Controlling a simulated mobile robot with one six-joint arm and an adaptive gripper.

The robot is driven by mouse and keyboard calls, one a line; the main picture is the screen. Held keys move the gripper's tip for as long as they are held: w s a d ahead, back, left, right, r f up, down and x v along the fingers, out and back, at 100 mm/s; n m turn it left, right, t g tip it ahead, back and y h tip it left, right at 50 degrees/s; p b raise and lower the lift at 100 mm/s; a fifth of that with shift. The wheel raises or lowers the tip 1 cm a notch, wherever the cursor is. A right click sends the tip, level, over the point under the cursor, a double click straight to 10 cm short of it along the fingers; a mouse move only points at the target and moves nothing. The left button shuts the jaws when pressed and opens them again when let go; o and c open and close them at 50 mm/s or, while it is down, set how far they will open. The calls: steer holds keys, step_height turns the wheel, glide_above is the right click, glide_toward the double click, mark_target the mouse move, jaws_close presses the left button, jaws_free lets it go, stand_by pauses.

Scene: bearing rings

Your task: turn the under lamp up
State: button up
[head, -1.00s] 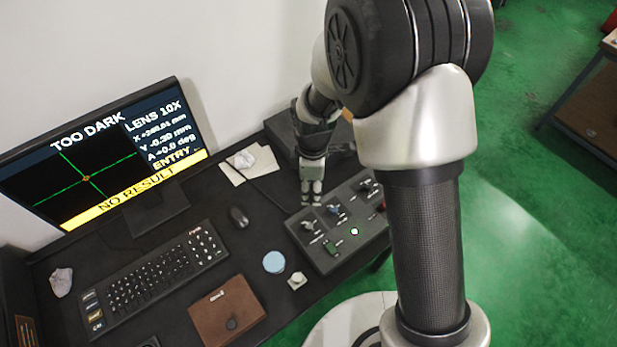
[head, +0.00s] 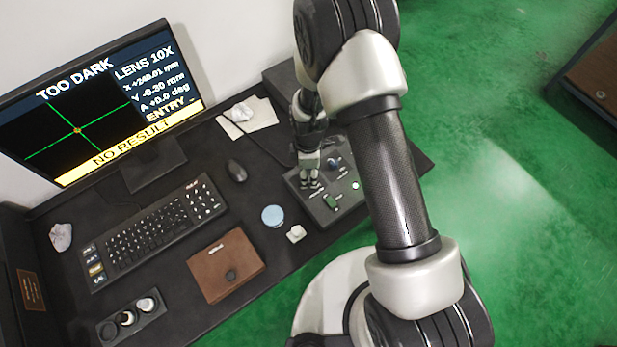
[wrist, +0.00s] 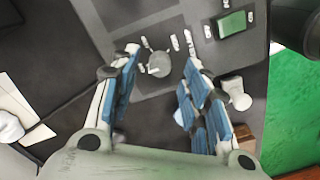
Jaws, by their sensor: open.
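A dark control box (head: 345,205) with several knobs and switches lies at the desk's right end. My gripper (head: 311,184) is over its left part, pointing down. In the wrist view a grey round knob (wrist: 159,65) lies between the open fingers of my gripper (wrist: 160,78), apart from the fingertips as far as I can tell. A blue-tipped knob (head: 333,163) shows beside the gripper in the head view. A green rocker (wrist: 232,24) shows in the wrist view. The labels are too small to read. The monitor (head: 90,110) reads TOO DARK and NO RESULT.
A keyboard (head: 155,230), mouse (head: 236,171), blue disc (head: 272,215), small white block (head: 296,233) and brown case (head: 225,265) lie left of the box.

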steer(key=shift+f, duration=1.3)
steer(key=shift+c, duration=0.4)
jaws_close()
